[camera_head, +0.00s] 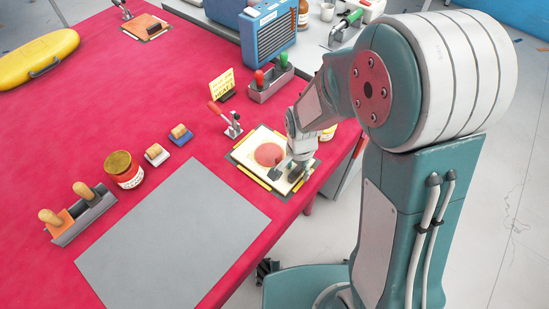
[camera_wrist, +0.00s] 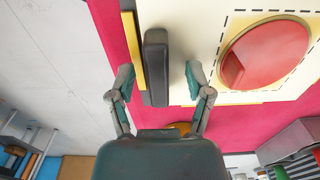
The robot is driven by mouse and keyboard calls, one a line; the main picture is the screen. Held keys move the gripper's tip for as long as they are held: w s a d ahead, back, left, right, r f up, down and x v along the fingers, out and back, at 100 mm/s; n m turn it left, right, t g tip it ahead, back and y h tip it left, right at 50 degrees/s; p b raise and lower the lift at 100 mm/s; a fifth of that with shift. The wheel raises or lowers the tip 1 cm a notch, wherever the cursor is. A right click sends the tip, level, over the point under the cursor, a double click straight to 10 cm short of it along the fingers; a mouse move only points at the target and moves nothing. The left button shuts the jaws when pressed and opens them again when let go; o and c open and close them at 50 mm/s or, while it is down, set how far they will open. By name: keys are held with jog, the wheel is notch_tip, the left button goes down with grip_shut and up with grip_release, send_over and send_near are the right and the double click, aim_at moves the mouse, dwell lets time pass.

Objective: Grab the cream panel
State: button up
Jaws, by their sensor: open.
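The cream panel (camera_head: 258,139) lies on a dark base at the right edge of the red table, with a red disc and dashed lines on it and yellow strips at its edges. It also shows in the wrist view (camera_wrist: 200,30) at the upper right. A dark grey bar (camera_wrist: 156,60), like a handle, stands at the panel's edge. My gripper (camera_head: 290,174) is over the panel's near right corner. In the wrist view my gripper (camera_wrist: 160,78) is open, with one finger on each side of the bar. I see gaps beside the bar; contact cannot be told.
A red-handled toggle clamp (camera_head: 233,125) stands just behind the panel. A yellow sign (camera_head: 222,84) and a grey holder with red and green handles (camera_head: 270,85) are farther back. A grey mat (camera_head: 175,235) and a round jar (camera_head: 123,170) lie left. The table's edge is close right.

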grip_shut()
jog(key=shift+r, duration=0.1)
